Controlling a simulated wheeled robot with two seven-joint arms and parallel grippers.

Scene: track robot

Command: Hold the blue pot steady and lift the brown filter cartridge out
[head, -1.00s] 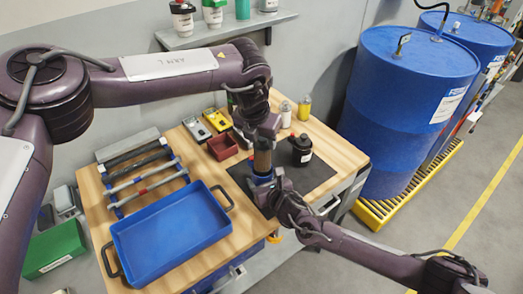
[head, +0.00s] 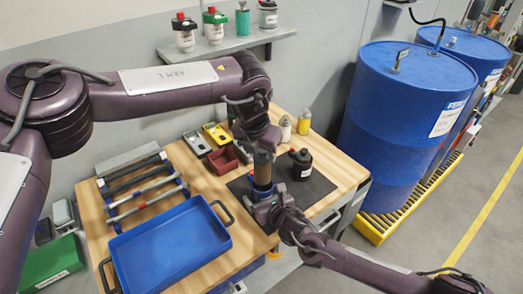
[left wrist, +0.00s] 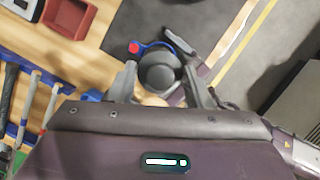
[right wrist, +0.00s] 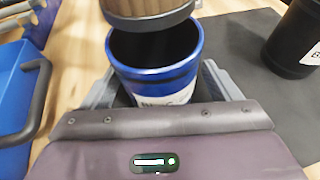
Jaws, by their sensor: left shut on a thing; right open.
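The brown filter cartridge (head: 263,172) is upright in my left gripper (head: 262,150), which is shut on it. Its dark round top shows between the left fingers in the left wrist view (left wrist: 160,72). In the right wrist view, its lower end (right wrist: 150,22) is at or just above the mouth of the blue pot (right wrist: 155,85), and the dark inside shows below it. The pot (head: 262,192) stands upright on the dark mat. My right gripper (right wrist: 160,88) is open, with a finger on each side of the pot; whether they touch it I cannot tell.
A black container (head: 300,165) stands on the dark mat (head: 318,187) right of the pot. A blue tray (head: 170,245) lies at front left, with a rack of rods (head: 145,190) behind it. A red bin (head: 221,160) and bottles are at the back. Large blue drums (head: 405,125) stand right.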

